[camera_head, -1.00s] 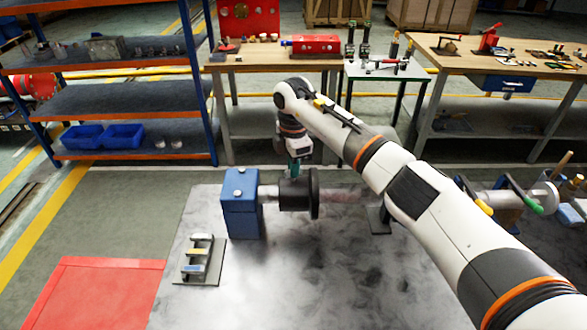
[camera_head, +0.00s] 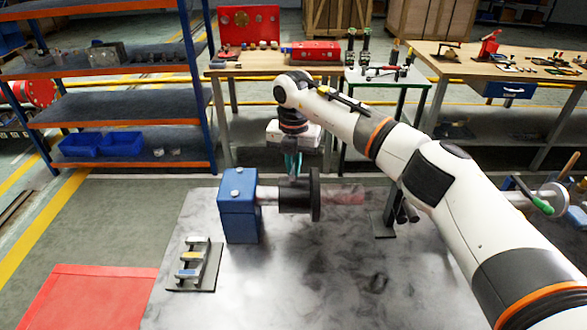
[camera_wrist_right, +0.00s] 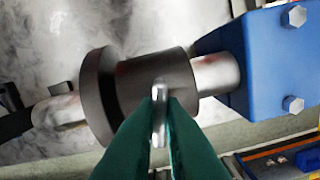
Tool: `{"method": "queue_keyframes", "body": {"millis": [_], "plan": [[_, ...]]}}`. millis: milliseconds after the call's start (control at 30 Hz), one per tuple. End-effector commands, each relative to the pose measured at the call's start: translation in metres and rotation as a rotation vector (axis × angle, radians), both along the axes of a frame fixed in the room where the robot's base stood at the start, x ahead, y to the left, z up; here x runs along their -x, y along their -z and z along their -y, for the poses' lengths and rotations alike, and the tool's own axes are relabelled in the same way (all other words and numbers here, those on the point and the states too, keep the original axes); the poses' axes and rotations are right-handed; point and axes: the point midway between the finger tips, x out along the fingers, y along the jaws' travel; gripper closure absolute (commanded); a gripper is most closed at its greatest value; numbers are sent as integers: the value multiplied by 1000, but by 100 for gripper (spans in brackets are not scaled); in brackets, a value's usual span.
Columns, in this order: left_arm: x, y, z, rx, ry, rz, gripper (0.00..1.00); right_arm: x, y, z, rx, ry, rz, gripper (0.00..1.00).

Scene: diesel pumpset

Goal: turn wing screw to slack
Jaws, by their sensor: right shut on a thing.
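The wing screw (camera_wrist_right: 160,97) shows in the right wrist view as a narrow, pale metal piece standing at the dark collar (camera_wrist_right: 153,82). My right gripper (camera_wrist_right: 160,110) is shut on it, with one green finger on each side. In the head view my right gripper (camera_head: 293,166) reaches down to the top of the dark collar (camera_head: 295,197). The screw is too small to make out there. The collar sits around a metal shaft (camera_head: 342,198) beside a blue block (camera_head: 238,205). My left gripper is not in view.
A small stepped rack (camera_head: 196,263) stands on the grey metal table (camera_head: 310,290) at the left. A red panel (camera_head: 90,300) lies left of the table. A handwheel with a green grip (camera_head: 542,205) is at the right. The table's front middle is clear.

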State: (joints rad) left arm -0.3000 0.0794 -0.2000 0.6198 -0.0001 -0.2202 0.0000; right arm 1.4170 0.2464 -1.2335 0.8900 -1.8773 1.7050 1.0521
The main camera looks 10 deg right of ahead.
Motion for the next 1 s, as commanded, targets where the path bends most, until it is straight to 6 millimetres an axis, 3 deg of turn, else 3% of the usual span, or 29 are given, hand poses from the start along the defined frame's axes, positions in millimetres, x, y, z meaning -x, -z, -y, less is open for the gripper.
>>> {"method": "queue_keyframes", "body": {"millis": [1000], "plan": [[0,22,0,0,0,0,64,-1,-2,0,0,-964,4,100]]}}
